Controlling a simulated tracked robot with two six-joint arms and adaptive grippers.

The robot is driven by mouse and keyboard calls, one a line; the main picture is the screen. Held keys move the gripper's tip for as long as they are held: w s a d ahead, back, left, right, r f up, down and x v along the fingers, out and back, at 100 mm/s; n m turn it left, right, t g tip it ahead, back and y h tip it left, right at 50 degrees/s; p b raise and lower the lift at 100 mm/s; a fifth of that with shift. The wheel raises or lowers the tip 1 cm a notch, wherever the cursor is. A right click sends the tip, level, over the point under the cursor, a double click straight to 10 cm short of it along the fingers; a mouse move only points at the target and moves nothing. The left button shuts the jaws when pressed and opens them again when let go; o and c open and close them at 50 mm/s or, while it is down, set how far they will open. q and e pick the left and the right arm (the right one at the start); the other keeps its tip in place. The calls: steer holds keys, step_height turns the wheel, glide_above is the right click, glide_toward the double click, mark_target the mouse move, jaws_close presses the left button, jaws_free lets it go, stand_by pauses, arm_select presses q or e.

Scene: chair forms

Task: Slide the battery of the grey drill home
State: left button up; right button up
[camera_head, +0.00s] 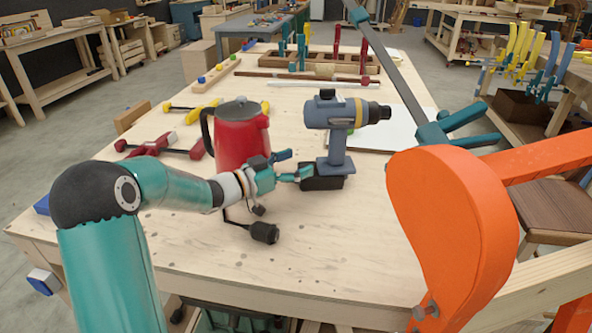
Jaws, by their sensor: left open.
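The grey-blue drill (337,115) stands upright on the workbench, its chuck pointing right. Its black battery (323,183) sits under the foot of the handle and sticks out a little to the left of it. I cannot tell how far the battery is engaged. My left gripper (294,165) is open, just left of the drill's foot and battery. One teal finger reaches close to the battery's left end; I cannot tell whether they touch.
A red pot (241,133) stands close behind my left gripper. Red and yellow clamps (160,149) lie to its left. A white sheet (385,128) lies behind the drill. A large orange form (450,225) blocks the right front. The bench's front middle (330,250) is mostly clear.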

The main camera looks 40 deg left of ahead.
mark_target(330, 150)
arm_select(q)
steer(key=p+x, duration=0.1)
steer(key=x, duration=1.1)
steer(key=shift+p, duration=0.3)
steer(key=shift+r, duration=0.1)
steer(key=c, duration=1.3)
